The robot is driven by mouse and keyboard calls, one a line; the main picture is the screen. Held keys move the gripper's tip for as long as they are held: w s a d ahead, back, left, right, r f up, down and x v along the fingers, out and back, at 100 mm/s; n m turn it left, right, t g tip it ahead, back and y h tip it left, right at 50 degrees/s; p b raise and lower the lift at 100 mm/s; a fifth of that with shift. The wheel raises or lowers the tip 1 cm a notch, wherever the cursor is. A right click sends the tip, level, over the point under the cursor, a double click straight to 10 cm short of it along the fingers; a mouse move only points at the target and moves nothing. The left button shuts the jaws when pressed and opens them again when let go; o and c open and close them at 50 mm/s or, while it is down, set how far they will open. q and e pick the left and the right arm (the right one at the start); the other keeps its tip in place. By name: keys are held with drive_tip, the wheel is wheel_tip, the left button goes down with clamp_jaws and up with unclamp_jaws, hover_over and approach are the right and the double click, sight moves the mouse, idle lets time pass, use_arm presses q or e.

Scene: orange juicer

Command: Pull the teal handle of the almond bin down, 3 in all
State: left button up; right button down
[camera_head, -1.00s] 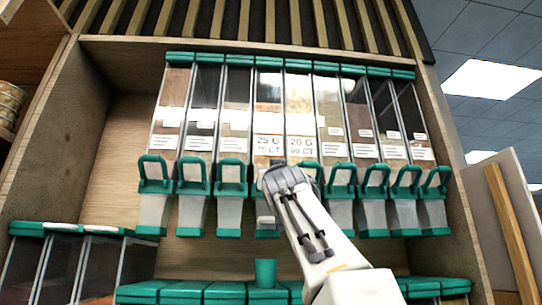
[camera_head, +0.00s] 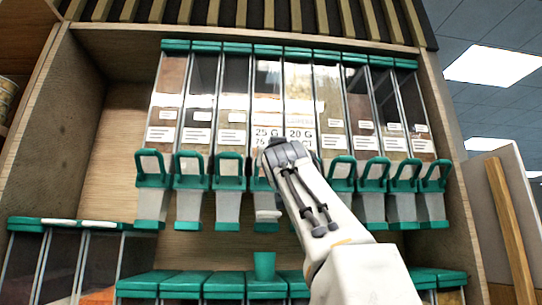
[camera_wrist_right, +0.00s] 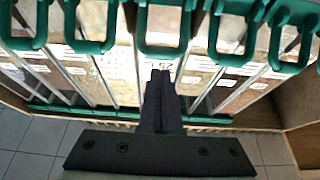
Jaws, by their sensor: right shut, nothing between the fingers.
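A row of upright clear bins hangs in the wooden shelf, each with a teal looped handle above a pale spout. I cannot read which bin holds almonds. A middle bin labelled "25 G" (camera_head: 267,105) stands directly behind my right gripper (camera_head: 275,150), which partly covers its teal handle (camera_head: 259,184). My left gripper is not in view.
Neighbouring teal handles (camera_head: 230,170) sit close on the left, with others (camera_head: 372,174) on the right. Teal-lidded bins (camera_head: 180,285) fill the lower shelf. The shelf's right wall (camera_head: 455,190) stands beyond the row.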

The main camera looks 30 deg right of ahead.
drive_tip(key=b+v, duration=0.5)
drive_tip(key=v, duration=0.4)
drive_tip(key=shift+f, duration=0.35)
drive_tip(key=shift+w, duration=0.15)
idle(0.5)
